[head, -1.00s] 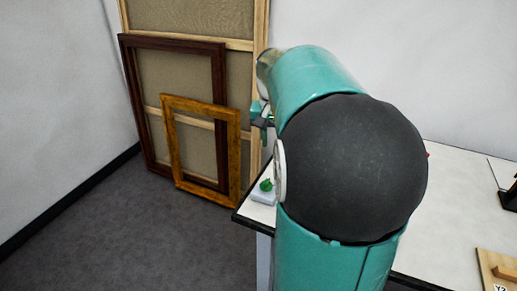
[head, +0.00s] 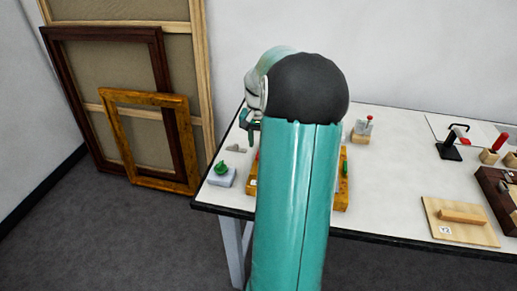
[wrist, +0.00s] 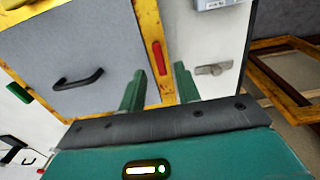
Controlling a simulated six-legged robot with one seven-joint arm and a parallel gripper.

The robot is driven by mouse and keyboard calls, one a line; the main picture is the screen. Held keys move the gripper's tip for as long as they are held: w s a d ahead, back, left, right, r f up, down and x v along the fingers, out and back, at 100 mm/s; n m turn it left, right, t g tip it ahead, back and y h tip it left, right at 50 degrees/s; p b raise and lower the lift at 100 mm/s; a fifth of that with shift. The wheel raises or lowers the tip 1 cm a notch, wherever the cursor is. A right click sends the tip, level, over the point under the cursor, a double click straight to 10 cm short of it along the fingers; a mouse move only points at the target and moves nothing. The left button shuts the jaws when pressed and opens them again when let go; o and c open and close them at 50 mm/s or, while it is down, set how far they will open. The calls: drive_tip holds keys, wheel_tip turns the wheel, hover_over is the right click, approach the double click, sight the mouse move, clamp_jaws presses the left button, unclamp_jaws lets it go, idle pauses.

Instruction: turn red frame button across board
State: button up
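The red frame button (wrist: 159,58) is a narrow bar on the yellow frame (wrist: 148,22) in the wrist view. It lies along the frame strip, not across the grey board (wrist: 100,45), which has a black handle (wrist: 78,80). A green button (wrist: 19,93) sits on the opposite strip. My gripper (wrist: 159,70) is open, with one green finger on each side of the strip near the red button's lower end. No contact shows. In the head view my gripper (head: 250,125) is above the table; my arm hides most of the frame (head: 342,185) and the red button.
A small metal latch (wrist: 213,69) lies on the white table (head: 400,150) beside the frame. A grey block with a green knob (head: 221,174) is near the table's left edge. Right of the frame are a red-knobbed block (head: 362,132) and a wooden board labelled Y2 (head: 460,220).

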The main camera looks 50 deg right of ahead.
drive_tip(key=shift+f, duration=1.8)
drive_tip(key=shift+c, duration=0.2)
clamp_jaws()
